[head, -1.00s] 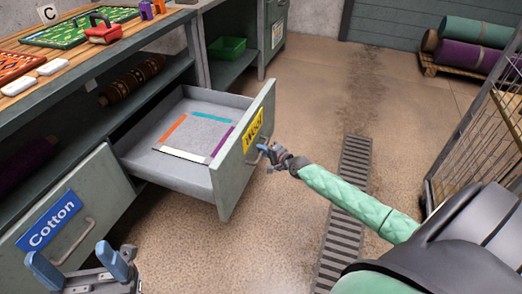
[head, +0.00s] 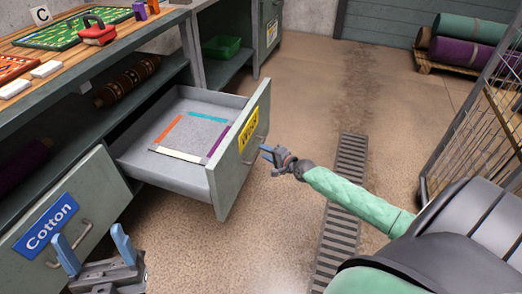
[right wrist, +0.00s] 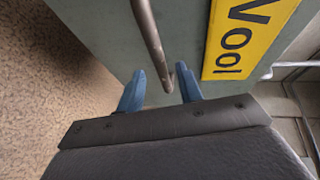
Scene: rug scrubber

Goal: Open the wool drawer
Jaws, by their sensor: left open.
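The wool drawer (head: 232,178), with its yellow Wool label (head: 249,129), stands pulled well out of the grey bench in the head view. Its inside shows orange, blue, purple and white strips around a bare grey floor. My right gripper (head: 267,153) is just outside the drawer front, close to the handle. In the right wrist view its two blue fingers (right wrist: 159,88) are apart, and the metal handle (right wrist: 150,38) shows ahead of and between them, not clamped. My left gripper (head: 92,238) is open and empty at the lower left, in front of the Cotton drawer.
The shut Cotton drawer (head: 50,232) is at the left. A wire cage cart (head: 480,125) stands at the right. A floor grate (head: 342,205) runs under my right arm. The floor beyond the wool drawer is clear.

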